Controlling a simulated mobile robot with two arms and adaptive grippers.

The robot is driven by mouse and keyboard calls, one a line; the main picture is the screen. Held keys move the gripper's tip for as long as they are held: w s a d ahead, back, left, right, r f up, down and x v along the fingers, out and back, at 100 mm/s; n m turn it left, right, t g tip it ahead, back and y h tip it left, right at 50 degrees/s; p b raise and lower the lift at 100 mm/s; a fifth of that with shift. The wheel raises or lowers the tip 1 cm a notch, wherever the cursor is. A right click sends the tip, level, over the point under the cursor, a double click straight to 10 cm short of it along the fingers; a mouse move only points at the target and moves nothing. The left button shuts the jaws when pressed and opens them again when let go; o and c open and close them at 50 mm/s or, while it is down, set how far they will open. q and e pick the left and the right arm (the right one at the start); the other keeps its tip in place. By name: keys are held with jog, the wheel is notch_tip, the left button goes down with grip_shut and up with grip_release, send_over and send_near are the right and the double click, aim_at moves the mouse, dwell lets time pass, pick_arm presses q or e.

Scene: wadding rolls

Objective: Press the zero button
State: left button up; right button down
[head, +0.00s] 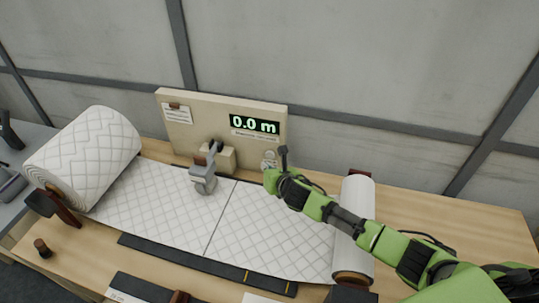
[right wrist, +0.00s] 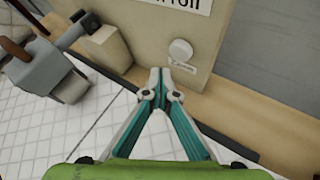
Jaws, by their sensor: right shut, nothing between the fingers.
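The zero button is a round white button (right wrist: 181,51) on the front of the beige panel (right wrist: 227,28), with a small label under it, in the right wrist view. In the head view the panel (head: 220,135) stands at the back of the table with a display (head: 254,124) reading 0.0 m; I cannot make out the button there, near my gripper. My right gripper (head: 269,158) is shut and empty in front of the panel's lower right. In the right wrist view its fingertips (right wrist: 160,73) sit just below and left of the button, apart from it in the picture. My left gripper is out of view.
White quilted wadding (head: 150,200) runs across the wooden table (head: 440,220) between a large roll (head: 85,155) at left and a smaller roll (head: 357,205) at right. A grey device (head: 204,178) stands over the wadding left of my gripper. The table's right end is clear.

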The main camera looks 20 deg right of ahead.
jog(key=s+a, duration=0.1)
jog(key=s+a+p, duration=0.1)
jog(key=s, duration=0.1)
jog(key=shift+r, duration=0.1)
dwell(0.5)
